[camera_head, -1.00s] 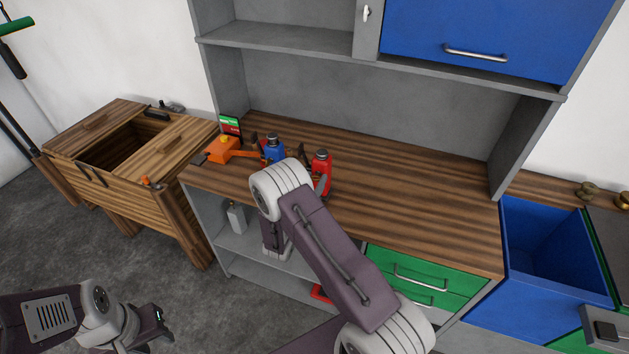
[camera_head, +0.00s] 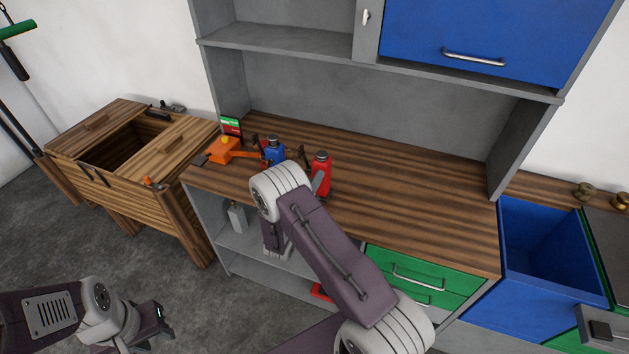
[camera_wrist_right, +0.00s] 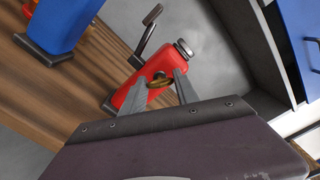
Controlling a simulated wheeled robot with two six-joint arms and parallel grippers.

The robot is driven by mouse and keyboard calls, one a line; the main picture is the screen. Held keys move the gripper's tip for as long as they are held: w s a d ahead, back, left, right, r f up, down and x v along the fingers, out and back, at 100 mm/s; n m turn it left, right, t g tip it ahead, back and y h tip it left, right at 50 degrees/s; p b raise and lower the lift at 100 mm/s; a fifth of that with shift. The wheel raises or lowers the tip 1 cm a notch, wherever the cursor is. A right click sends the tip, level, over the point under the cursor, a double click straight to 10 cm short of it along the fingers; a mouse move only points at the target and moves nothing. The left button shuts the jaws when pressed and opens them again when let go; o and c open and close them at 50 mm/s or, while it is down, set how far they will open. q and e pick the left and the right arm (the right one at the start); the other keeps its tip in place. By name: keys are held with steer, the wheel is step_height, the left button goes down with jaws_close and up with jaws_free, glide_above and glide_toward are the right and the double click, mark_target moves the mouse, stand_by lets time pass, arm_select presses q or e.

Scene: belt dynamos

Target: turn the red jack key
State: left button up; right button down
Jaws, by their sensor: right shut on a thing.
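The red jack (camera_head: 322,172) stands upright on the wooden worktop, partly behind my right arm in the head view. In the right wrist view the red jack (camera_wrist_right: 139,89) appears tilted, with a grey cap and a lever beside it. A small brass key (camera_wrist_right: 159,82) is on its near face. My right gripper (camera_wrist_right: 162,81) is shut on this key, one finger on either side of it. In the head view my wrist hides most of that gripper. My left gripper (camera_head: 160,324) is low at the left, away from the worktop; its jaw gap is unclear.
The worktop (camera_head: 410,200) is clear to the right. A wooden chest (camera_head: 120,150) stands at the left.

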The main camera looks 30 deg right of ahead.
steer(key=n+p, duration=0.1)
steer(key=n, duration=0.4)
steer(key=shift+n, duration=0.6)
steer(key=c, duration=0.9)
jaws_free()
steer(key=b+v, duration=0.1)
steer(key=v, duration=0.8)
